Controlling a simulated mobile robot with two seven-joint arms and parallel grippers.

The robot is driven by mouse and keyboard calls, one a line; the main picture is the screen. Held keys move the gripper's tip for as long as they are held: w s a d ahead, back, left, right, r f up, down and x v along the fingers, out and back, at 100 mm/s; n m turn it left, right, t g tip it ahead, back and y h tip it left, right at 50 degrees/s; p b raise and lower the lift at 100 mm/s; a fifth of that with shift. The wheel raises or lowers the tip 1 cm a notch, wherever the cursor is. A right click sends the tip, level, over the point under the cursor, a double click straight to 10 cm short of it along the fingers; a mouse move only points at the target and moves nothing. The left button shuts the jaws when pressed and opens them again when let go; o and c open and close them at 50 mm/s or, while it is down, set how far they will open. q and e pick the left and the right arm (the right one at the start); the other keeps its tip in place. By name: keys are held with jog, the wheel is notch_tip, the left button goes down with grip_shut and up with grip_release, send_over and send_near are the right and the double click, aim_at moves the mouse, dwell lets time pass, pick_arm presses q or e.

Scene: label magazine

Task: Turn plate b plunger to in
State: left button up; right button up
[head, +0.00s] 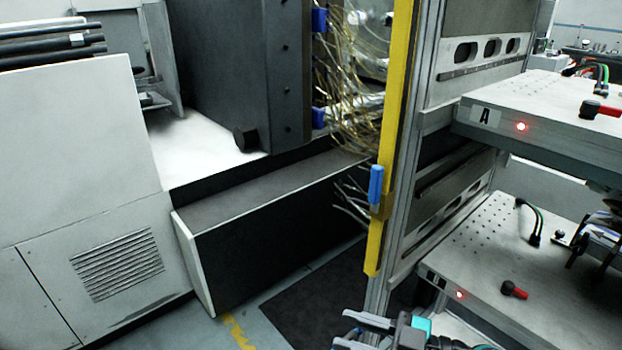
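The lower plate (480,262) is a grey perforated shelf in the rack at the right. A small label on its front edge is too small to read. A red light (459,294) glows on that edge. A plunger with a black knob and red end (514,290) lies near the plate's front; I cannot tell its in or out state. The upper plate (540,100) is marked A. My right gripper (345,330) is at the bottom edge, in front of and below the lower plate. Its dark fingers look apart, with nothing seen between them. My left gripper is not in view.
A yellow rail (391,140) with a blue handle (376,185) stands upright at the rack's left. A grey machine (80,170) with hanging wires fills the left. Cables (535,222) and a blue-black fixture (597,240) stand on the lower plate. The floor between is clear.

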jog(key=s+d+f+m+t+h, duration=0.1)
jog(key=s+d+f+m+h, duration=0.3)
jog(key=f+m+h, duration=0.2)
jog(key=s+d+f+m+t+h, duration=0.2)
jog(key=s+d+f+m+h, duration=0.2)
jog(key=f+h, duration=0.4)
jog(key=shift+s+d+f+m, duration=0.35)
jog(key=shift+d+f+m, duration=0.4)
jog(key=shift+m, duration=0.45)
